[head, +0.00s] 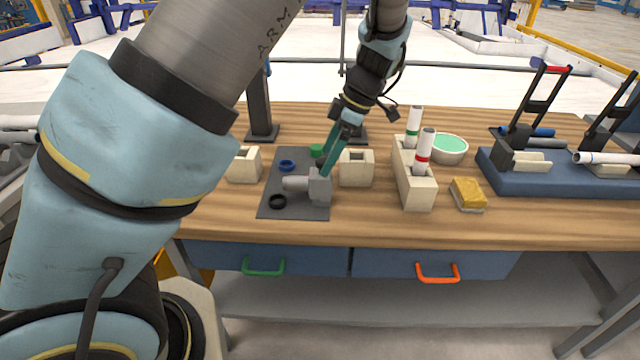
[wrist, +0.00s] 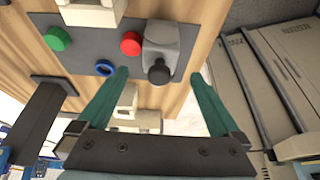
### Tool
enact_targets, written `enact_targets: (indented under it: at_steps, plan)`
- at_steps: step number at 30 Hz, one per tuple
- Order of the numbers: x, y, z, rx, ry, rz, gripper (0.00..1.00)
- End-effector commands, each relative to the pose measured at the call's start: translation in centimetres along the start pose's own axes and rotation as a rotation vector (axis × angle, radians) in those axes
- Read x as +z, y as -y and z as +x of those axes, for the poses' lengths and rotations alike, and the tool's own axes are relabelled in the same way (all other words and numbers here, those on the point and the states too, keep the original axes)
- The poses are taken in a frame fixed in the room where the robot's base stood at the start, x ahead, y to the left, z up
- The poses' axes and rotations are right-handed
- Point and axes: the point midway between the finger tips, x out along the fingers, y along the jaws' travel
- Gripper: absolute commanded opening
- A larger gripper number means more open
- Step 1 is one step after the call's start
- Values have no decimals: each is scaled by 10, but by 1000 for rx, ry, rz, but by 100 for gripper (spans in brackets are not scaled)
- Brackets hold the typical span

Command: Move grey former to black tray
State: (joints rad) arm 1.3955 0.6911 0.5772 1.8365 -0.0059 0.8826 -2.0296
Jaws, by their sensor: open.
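The grey former (head: 317,186) is a grey block with a rounded arm pointing left. It lies on the dark tray (head: 263,212), towards its right front side. In the wrist view the former (wrist: 160,38) sits on the tray (wrist: 95,48), beyond the gap between my fingertips. My gripper (head: 326,170) points down at the former's far side; its green fingers are spread and empty. In the wrist view the fingertips of my gripper (wrist: 158,73) lie either side of the former's lower end. I cannot tell their exact height above it.
A holder with upright tubes (head: 414,183) and a yellow sponge (head: 467,194) stand right.

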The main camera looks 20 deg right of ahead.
Motion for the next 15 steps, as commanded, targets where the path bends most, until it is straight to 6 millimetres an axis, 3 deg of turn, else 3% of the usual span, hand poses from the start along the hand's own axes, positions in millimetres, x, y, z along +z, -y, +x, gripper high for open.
enact_targets:
  at_steps: [7, 15]
  plan:
    - [-1, 0, 18, -3, -2, 0, 100]
    - [1, 0, 55, -1, 0, 1, 100]
